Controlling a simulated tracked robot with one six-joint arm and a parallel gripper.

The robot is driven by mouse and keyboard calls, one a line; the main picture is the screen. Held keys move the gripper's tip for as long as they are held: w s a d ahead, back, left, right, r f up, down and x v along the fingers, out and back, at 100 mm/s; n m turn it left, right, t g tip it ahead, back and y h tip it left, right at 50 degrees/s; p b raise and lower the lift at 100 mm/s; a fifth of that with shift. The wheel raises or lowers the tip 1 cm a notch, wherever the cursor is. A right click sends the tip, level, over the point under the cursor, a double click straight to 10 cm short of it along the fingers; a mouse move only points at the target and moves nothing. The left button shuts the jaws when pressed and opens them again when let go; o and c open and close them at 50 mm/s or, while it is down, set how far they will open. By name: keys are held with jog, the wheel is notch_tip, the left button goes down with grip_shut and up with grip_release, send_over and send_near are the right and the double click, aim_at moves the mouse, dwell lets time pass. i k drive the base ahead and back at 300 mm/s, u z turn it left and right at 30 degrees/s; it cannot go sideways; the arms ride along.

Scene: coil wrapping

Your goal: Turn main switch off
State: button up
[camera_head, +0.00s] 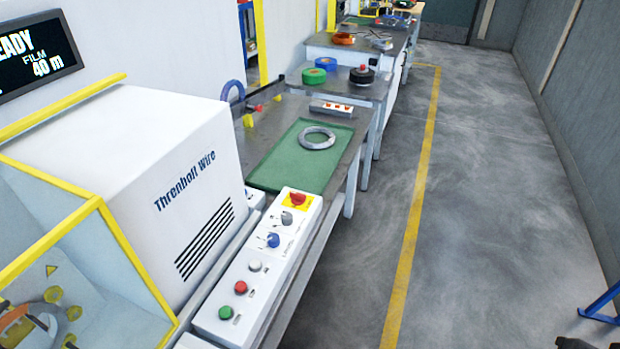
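A white control panel (262,283) runs along the front of the machine in the head camera view. At its far end is a red knob (297,199) on a yellow plate. Nearer come a grey rotary knob (287,218), a blue rotary knob (273,240), a white button (255,266), a red button (241,287) and a green button (226,312). Labels are too small to read, so I cannot tell which is the main switch or its position. A small dark shape at the bottom right edge may be part of my gripper (575,342); it is apart from the panel.
The white wire machine (150,165) with yellow frame stands left; its display (38,55) reads READY, FILM 40 m. A grey coil (317,138) lies on a green mat (290,172) beyond the panel. The floor right of the benches is free. A blue leg (602,305) stands bottom right.

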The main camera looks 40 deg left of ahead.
aim_at(297, 199)
jog(key=i, duration=2.25)
jog(key=u, duration=3.05)
